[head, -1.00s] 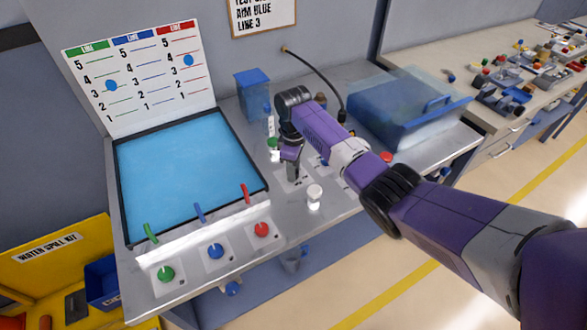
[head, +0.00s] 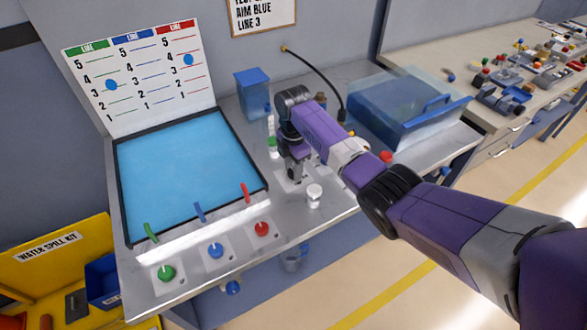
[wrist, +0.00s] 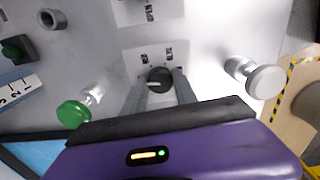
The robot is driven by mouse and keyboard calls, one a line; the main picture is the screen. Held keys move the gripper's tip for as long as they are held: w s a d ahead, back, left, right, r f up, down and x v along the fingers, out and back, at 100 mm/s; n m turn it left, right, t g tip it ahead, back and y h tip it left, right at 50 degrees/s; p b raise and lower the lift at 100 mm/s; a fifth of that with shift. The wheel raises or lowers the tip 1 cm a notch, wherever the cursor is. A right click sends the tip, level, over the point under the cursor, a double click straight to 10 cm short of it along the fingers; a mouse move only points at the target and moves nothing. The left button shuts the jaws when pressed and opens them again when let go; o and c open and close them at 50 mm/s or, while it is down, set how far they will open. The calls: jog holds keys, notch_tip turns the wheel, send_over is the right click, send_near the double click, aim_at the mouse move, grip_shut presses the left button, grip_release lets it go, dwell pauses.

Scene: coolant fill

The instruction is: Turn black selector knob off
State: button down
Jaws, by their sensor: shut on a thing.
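The black selector knob (wrist: 158,79) sits on a light label plate in the wrist view, with a pale pointer line on its face that points left. My gripper (wrist: 162,88) has one finger on each side of the knob and is shut on it. In the head view my gripper (head: 294,172) reaches down to the bench's metal top, and the knob is hidden behind the fingers. The small print on the plate is too blurred to read.
A green knob (wrist: 74,113) and a white knob (wrist: 266,82) stand close on either side of my gripper. A blue basin (head: 185,175) lies left with several coloured levers. A clear-lidded blue box (head: 400,105) stands right.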

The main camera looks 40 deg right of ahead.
jog(key=shift+w+r+n, duration=0.1)
jog(key=shift+n, duration=0.5)
jog(key=c, duration=1)
grip_release()
jog(key=shift+o, duration=0.2)
jog(key=shift+r+b, duration=0.7)
jog(key=shift+r, duration=3.2)
